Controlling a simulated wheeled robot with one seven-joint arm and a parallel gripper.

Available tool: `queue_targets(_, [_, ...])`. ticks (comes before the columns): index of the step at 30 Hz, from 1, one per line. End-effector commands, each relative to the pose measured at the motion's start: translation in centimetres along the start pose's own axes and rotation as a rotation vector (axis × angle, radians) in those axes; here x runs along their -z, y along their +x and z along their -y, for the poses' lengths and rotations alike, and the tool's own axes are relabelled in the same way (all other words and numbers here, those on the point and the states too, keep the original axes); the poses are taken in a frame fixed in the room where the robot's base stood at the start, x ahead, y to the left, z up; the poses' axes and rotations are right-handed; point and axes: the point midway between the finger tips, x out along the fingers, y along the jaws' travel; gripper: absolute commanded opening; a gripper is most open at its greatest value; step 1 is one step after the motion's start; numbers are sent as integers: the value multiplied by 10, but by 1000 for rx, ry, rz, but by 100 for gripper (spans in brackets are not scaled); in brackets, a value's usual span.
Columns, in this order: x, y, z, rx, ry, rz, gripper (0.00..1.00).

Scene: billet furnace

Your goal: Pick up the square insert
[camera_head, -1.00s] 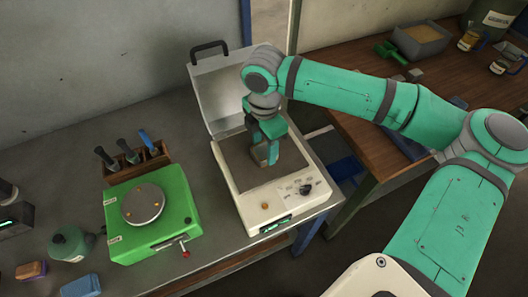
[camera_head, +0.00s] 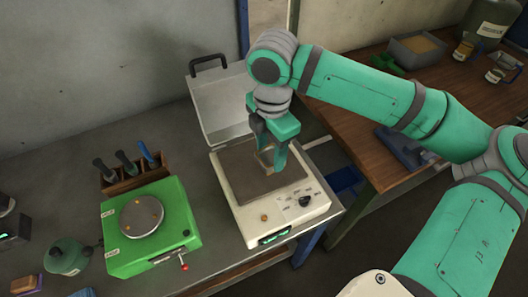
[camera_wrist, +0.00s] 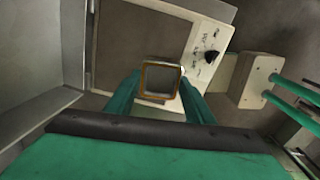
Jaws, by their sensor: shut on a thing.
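The square insert (camera_wrist: 161,80) is a small square piece with a tan-brown rim and a grey middle. It sits between the two green fingers of my gripper (camera_wrist: 160,98) in the wrist view, and the fingers are shut on it. In the head view my gripper (camera_head: 275,158) points down over the dark plate (camera_head: 240,172) of a cream machine. The insert (camera_head: 266,157) is partly hidden by the fingers there and appears held above the plate.
The cream machine (camera_head: 256,218) has an open lid (camera_head: 219,105) behind the plate and a black knob in front. A green device (camera_head: 152,240) with a round disc stands to the left, with a tool rack (camera_head: 131,168) behind it. A wooden table (camera_head: 372,138) is at the right.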

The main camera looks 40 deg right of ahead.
Motion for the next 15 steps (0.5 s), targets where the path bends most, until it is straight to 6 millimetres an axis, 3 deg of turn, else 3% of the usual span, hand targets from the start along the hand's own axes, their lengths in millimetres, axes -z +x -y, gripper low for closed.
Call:
queue_targets(3, [2,-21,21,-4,0,0,0])
queue_targets(9, [5,-38,61,-3,-1,0,0])
queue_targets(15, [6,-50,88,-2,2,0,0])
